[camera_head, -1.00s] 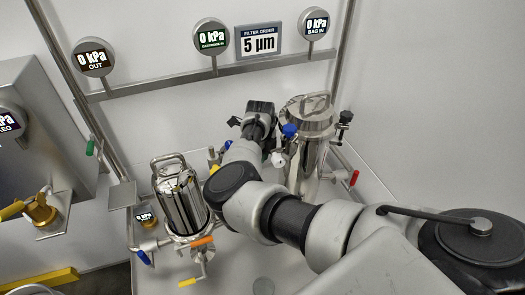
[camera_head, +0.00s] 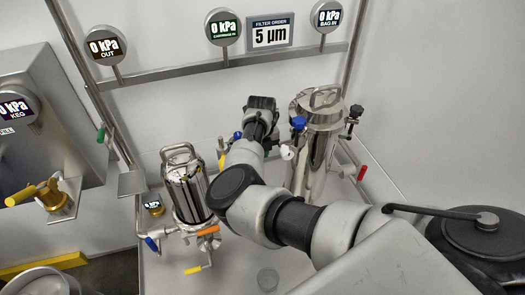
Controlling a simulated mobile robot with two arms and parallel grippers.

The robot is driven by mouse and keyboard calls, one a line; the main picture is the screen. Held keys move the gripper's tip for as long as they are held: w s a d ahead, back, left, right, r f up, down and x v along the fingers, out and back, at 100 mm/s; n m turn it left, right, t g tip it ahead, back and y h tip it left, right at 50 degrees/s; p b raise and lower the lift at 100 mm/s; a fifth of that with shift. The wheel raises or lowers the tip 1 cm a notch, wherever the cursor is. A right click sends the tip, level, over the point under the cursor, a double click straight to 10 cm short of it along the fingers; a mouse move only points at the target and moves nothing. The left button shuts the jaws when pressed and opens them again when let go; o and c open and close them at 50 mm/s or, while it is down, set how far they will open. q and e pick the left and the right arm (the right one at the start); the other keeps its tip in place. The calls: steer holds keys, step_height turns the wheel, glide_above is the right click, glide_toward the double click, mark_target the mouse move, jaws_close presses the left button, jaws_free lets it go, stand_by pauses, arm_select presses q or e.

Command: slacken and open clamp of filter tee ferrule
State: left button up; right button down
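My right arm comes in from the lower right and reaches across the middle. Its dark gripper (camera_head: 262,103) is at the back, between the two steel housings, pointing away towards the wall; its fingers cannot be made out. A short steel filter housing (camera_head: 187,188) with a top handle stands left of my arm. A taller steel housing (camera_head: 318,140) with blue and black knobs stands right of the gripper. I cannot make out the tee ferrule or its clamp; my arm covers part of the piping between the housings. My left gripper is not in view.
Pressure gauges (camera_head: 223,27) and a 5 µm sign (camera_head: 270,36) are on a rail above. Valve handles stick out: orange (camera_head: 208,231), yellow (camera_head: 193,270), red (camera_head: 362,173). A keg panel (camera_head: 45,110) stands left.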

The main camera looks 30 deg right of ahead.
stand_by(0.3)
steer(key=c, duration=1.2)
jaws_free()
steer(key=shift+r, duration=0.1)
step_height(320, 180, up, 11)
steer(key=p, duration=0.9)
steer(key=shift+p, duration=0.35)
steer(key=shift+f, duration=0.2)
